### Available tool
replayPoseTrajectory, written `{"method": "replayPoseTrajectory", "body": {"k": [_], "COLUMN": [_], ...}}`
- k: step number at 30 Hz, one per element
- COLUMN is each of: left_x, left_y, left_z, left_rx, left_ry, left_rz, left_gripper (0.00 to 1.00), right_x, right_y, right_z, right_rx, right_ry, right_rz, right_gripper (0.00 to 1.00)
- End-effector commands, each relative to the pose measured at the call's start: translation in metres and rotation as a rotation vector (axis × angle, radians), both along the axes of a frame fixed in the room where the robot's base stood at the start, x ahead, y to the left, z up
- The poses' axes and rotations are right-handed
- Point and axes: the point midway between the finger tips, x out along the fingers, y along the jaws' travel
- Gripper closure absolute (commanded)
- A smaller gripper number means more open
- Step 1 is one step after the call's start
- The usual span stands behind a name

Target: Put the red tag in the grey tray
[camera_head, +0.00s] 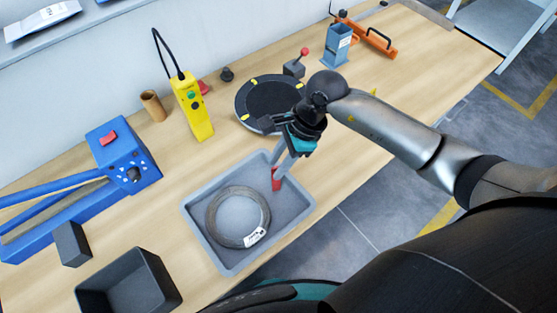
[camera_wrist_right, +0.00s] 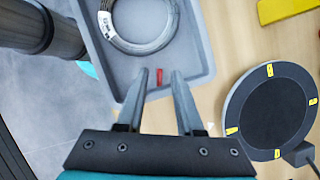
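The small red tag (camera_head: 276,179) is at the right end of the grey tray (camera_head: 230,266), beside a coil of grey wire (camera_head: 211,221) in it. My right gripper (camera_head: 281,168) points down over that end of the tray. In the right wrist view the red tag (camera_wrist_right: 160,77) shows between the two fingertips (camera_wrist_right: 160,75), with a gap on each side, so the fingers are open around it. Whether the tag rests on the tray floor is hard to tell. My left gripper is not in view.
A black round turntable (camera_head: 268,97) stands behind the tray, near my right arm. A yellow control box (camera_head: 192,108), a blue machine (camera_head: 125,155) and a black bin (camera_head: 128,284) stand to the left. Bare tabletop lies between the tray and the blue machine.

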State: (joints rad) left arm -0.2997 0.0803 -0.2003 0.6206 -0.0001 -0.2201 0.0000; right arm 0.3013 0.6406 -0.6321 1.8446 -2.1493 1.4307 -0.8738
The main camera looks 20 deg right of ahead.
Motion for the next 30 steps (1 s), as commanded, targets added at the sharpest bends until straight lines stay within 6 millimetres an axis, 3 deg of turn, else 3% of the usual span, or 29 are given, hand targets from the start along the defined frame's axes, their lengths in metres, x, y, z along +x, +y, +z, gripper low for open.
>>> {"method": "replayPoseTrajectory", "body": {"k": [18,30], "left_x": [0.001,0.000], "left_y": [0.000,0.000], "left_z": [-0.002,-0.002], "left_rx": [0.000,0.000], "left_ry": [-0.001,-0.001], "left_rz": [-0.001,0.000], "left_gripper": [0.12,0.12], "right_x": [0.000,-0.001], "right_y": [-0.042,-0.046], "right_z": [0.102,0.113], "right_rx": [-0.002,0.000], "right_ry": [-0.003,0.000], "right_rz": [-0.001,0.000], "right_gripper": [0.64,0.64]}}
